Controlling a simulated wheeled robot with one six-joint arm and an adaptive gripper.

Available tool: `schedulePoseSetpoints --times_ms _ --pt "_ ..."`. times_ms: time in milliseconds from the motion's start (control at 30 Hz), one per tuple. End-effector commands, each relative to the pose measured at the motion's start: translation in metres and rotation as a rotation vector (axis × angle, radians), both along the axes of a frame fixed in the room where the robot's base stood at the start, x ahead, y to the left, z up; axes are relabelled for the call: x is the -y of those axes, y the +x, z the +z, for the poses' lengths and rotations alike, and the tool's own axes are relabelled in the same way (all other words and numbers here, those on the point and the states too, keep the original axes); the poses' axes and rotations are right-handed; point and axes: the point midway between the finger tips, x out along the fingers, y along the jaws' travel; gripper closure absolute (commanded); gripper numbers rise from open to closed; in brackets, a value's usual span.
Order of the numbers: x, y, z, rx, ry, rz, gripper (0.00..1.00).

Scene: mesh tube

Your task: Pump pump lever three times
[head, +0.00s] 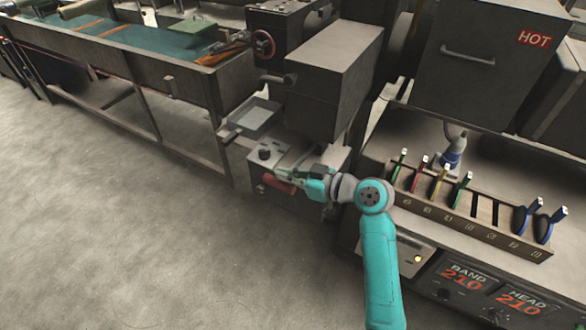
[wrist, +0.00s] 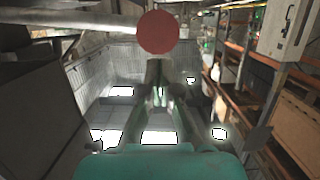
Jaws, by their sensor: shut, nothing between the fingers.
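The pump lever's red grip (head: 277,184) shows in the head view at the front of a grey machine box, just below and beside my fingers. In the wrist view a red round end (wrist: 165,32), seen face-on, sits just beyond my fingertips. I take it to be the same grip. My gripper (head: 288,174) comes in from the right in the head view and is shut with nothing in it. It also shows in the wrist view (wrist: 160,76), fingers together. I cannot tell whether the fingers touch the grip. The lever's shaft is mostly hidden.
A grey box with a black knob (head: 265,153) holds the lever. Above it are a small tray (head: 254,116) and a large grey housing (head: 334,75). At right stands a rack (head: 480,226) of coloured-handled tools. The floor (head: 130,230) at left is clear.

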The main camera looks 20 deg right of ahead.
Motion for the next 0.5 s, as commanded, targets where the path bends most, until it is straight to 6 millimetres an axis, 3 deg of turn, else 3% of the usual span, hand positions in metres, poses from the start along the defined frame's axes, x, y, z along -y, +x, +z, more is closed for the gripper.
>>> schedulePoseSetpoints --times_ms 200,500 --pt "0.0003 -0.0001 -0.0123 0.000 0.000 -0.001 1.00" --pt "0.0004 -0.0002 -0.0131 0.002 0.000 -0.001 1.00"
